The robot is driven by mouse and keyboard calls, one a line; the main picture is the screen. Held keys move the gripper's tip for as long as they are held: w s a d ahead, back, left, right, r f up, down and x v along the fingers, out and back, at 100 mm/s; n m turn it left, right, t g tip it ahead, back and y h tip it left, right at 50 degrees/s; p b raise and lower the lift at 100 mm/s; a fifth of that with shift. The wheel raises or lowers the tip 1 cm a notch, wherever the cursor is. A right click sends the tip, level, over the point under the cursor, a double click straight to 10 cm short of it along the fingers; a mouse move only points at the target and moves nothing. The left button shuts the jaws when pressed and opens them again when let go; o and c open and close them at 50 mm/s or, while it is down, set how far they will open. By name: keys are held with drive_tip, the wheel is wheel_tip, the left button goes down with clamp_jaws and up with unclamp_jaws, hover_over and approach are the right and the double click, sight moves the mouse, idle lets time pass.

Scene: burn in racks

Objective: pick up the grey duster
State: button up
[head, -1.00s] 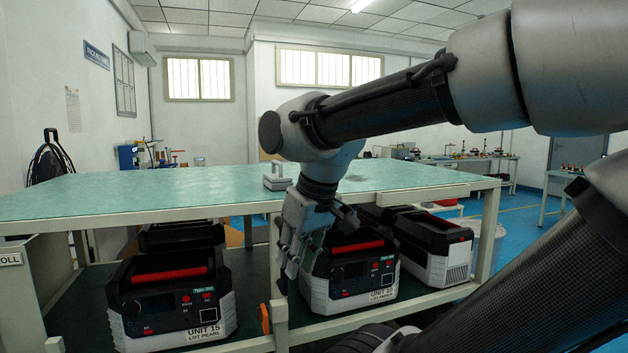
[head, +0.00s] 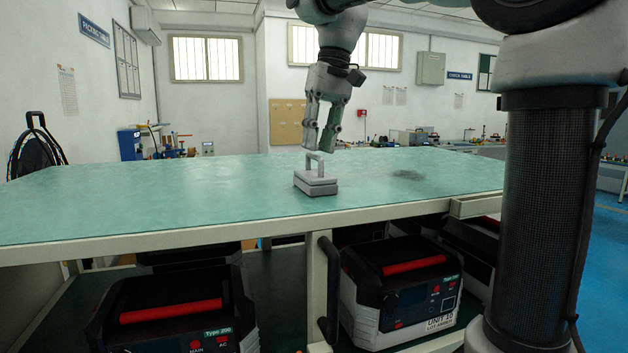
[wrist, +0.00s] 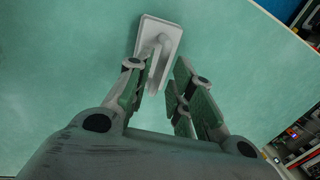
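The grey duster (head: 316,185) is a flat block with an upright loop handle on top. It lies on the green table top near the front edge. It also shows in the wrist view (wrist: 169,37), just beyond the fingertips. My gripper (head: 323,148) points down above the duster, its fingers spread to both sides of the handle's line. In the wrist view my gripper (wrist: 157,72) is open, with the handle in line with the gap between the fingers. Whether the fingertips reach down beside the handle's top is hard to tell.
The green table top (head: 150,195) is clear around the duster, with a dark smudge (head: 408,175) to the right. Black and white units with red handles (head: 414,266) stand on the shelf below. A dark upright handle (head: 328,290) stands at the table's front.

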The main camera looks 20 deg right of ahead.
sight(316, 159)
drive_tip(key=f, duration=0.4)
drive_tip(key=shift+a+f, duration=0.1)
drive_tip(key=shift+a, duration=0.3)
clamp_jaws()
